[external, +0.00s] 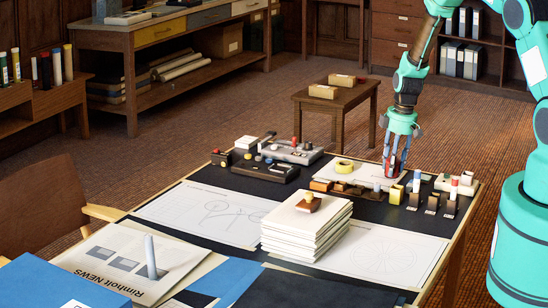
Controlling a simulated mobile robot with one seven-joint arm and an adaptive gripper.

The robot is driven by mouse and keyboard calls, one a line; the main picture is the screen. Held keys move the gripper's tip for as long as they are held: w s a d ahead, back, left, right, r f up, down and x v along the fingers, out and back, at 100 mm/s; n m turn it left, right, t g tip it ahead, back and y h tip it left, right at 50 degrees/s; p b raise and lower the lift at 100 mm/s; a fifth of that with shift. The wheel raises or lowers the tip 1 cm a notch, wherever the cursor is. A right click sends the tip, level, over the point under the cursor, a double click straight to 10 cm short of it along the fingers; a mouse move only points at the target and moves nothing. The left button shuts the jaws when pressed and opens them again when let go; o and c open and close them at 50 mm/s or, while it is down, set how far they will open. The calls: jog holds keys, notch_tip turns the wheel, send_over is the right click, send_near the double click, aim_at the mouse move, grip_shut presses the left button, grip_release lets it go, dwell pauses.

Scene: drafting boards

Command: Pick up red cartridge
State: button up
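My gripper (396,173) points down over the back right of the board, to the left of both cartridges and apart from the red-topped one. Red and dark strips show along its fingers. I cannot tell whether these are finger parts or something held, nor how far the fingers are apart.
A yellow tape roll (344,166), small blocks and a yellow piece (396,194) crowd the area near my gripper. A stack of white books (306,232) with a stamp on top stands in front. Dark devices (265,170) sit at the back left. Drawing sheets (200,213) lie flat.

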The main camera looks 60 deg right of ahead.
jog(key=shift+r, duration=0.1)
dwell(0.4)
jog(key=shift+r, duration=0.55)
jog(key=shift+s+a+r+p, duration=0.15)
jog(key=shift+s+r, duration=0.05)
jog(key=shift+r, duration=0.4)
jog(key=shift+s+a+r+p, duration=0.15)
jog(key=shift+r, duration=0.45)
jog(key=s+a, duration=0.3)
jog(key=s, duration=0.1)
jog(key=s+a+r, duration=0.1)
jog(key=s+a, duration=0.2)
jog(key=s, duration=0.1)
jog(key=s+a, duration=0.3)
jog(key=s, duration=0.1)
jog(key=shift+r+p, duration=0.15)
jog(key=shift+p, duration=0.2)
jog(key=shift+s, duration=0.1)
